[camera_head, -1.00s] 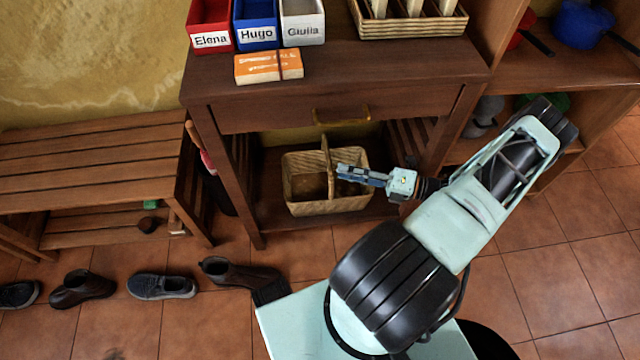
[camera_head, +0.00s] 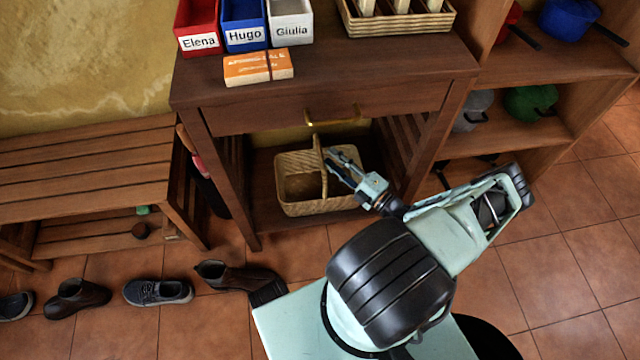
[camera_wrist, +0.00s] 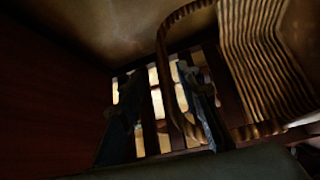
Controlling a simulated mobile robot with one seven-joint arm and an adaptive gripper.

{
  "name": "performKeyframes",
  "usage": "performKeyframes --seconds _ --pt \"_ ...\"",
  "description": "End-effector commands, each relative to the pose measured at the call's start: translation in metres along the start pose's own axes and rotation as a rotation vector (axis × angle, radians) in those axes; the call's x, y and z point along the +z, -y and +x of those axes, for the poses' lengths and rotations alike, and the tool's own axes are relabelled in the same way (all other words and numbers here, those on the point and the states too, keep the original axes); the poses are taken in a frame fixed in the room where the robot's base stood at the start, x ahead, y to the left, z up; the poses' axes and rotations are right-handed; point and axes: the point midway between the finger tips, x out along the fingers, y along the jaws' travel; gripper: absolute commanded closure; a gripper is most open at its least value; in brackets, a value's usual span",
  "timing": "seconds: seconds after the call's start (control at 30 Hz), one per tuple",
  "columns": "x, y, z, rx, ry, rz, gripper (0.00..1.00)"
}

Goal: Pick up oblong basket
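The oblong basket (camera_head: 312,208) is woven and tan with an upright arched handle (camera_head: 320,160). It sits on the lower shelf of the dark wooden table. My gripper (camera_head: 337,168) is over the right part of the basket, with its fingers pointing toward the handle. In the wrist view the basket (camera_wrist: 262,65) fills the upper right, and its curved handle (camera_wrist: 163,62) passes close to the right finger. My gripper (camera_wrist: 160,105) is open, with a gap between its two dark fingers. I cannot tell whether a finger touches the handle.
The table's drawer (camera_head: 330,116) overhangs the basket, with legs on both sides. Labelled boxes, an orange packet (camera_head: 258,68) and a tray (camera_head: 397,25) stand on top. A slatted bench (camera_head: 85,165) and shoes are at left. A shelf with pots (camera_head: 530,101) is at right.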

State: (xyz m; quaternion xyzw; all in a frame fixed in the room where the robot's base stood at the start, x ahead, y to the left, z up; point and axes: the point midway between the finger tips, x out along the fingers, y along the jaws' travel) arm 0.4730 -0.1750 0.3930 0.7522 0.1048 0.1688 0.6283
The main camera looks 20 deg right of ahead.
Motion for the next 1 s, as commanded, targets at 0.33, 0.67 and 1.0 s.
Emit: performKeyframes --seconds 0.33,0.67,1.0 --pt "-0.005 0.008 0.039 0.001 -0.003 0.001 0.68" --pt "-0.004 0.006 0.055 -0.002 -0.002 -0.001 0.68" --pt "-0.004 0.006 0.055 -0.001 -0.002 -0.001 1.0"
